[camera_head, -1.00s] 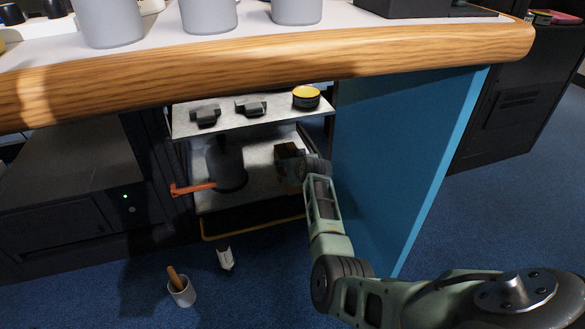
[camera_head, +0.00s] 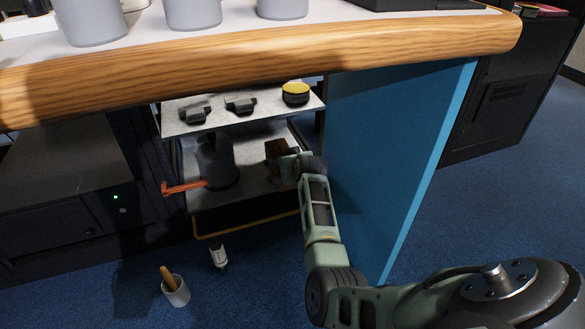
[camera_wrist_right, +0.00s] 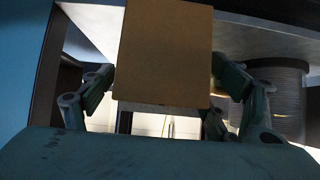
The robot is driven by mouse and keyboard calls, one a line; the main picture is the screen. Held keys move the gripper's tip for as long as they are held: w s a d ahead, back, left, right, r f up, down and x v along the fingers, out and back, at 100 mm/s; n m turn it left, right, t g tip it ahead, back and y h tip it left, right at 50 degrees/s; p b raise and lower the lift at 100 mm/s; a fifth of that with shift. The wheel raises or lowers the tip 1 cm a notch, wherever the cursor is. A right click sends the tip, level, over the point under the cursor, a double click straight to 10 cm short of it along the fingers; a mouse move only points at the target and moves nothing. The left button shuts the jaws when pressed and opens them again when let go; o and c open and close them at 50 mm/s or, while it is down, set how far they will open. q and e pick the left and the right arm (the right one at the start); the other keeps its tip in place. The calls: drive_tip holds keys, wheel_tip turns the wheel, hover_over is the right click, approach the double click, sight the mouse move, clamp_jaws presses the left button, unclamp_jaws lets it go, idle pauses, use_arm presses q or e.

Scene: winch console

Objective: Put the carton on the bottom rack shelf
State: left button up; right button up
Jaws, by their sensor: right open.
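The brown carton (camera_head: 277,149) is at the right side of the lower rack shelf (camera_head: 254,183), under the counter. In the right wrist view the carton (camera_wrist_right: 164,52) fills the upper middle, between the spread fingers. My right gripper (camera_head: 286,163) reaches in from the front right and is open around the carton. In the wrist view a gap shows at the right finger; contact on the left is unclear. The carton seems to rest on the shelf, but its underside is hidden. My left gripper is not in view.
A dark cylindrical spool (camera_head: 217,160) stands left of the carton, near an orange handle (camera_head: 183,187). The upper shelf (camera_head: 215,116) holds dark clamps and a yellow-topped tin (camera_head: 296,92). A blue panel (camera_head: 390,150) bounds the right. The wooden counter edge (camera_head: 250,58) overhangs the rack.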

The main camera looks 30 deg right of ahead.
drive_tip(key=v, duration=0.9)
drive_tip(key=shift+s+f, duration=0.1)
